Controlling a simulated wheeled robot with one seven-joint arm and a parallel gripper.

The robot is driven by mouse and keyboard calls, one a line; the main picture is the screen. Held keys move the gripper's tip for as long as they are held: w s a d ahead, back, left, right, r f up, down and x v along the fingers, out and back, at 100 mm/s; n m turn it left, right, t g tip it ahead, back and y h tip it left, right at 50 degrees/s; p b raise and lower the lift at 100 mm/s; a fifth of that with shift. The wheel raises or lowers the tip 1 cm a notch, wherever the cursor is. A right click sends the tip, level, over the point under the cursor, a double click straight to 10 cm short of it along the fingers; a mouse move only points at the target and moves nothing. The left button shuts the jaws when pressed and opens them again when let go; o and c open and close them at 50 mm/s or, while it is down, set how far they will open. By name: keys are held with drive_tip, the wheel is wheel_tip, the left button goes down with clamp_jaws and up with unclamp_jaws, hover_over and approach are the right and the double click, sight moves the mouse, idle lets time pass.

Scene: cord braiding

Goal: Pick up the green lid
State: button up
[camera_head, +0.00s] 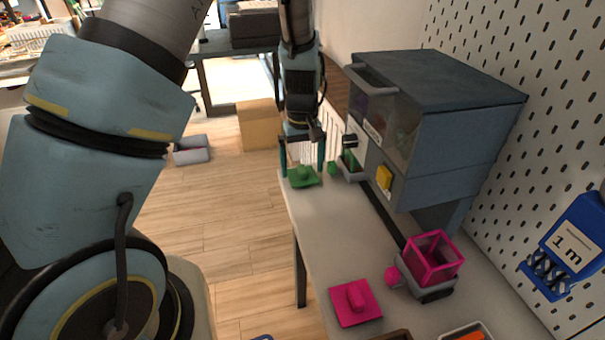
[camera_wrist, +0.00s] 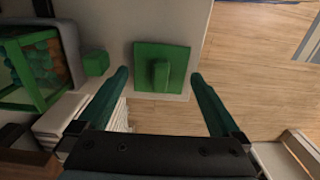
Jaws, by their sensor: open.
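The green lid (camera_head: 303,177) is a flat square with a raised handle, lying on the far end of the white table. In the wrist view the lid (camera_wrist: 174,56) lies ahead of the fingertips, with its upright handle (camera_wrist: 160,75) between the lines of the two fingers. My gripper (camera_head: 302,172) is at the lid in the head view. In the wrist view my gripper (camera_wrist: 160,77) is open, one dark green finger on each side of the handle, nothing between them. How high the fingertips are above the lid I cannot tell.
A green block (camera_wrist: 96,63) and a green-framed container (camera_wrist: 30,65) with colourful contents stand left of the lid in the wrist view. A blue-grey machine (camera_head: 455,130) stands beside the wall. A magenta lid (camera_head: 356,302) and magenta frame (camera_head: 434,258) are on the near table. The table edge is close to the green lid.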

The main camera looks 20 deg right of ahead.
sight(302, 168)
drive_tip(key=shift+f, duration=0.6)
drive_tip(key=c, duration=1)
wheel_tip(302, 168, up, 10)
drive_tip(key=shift+b, duration=0.5)
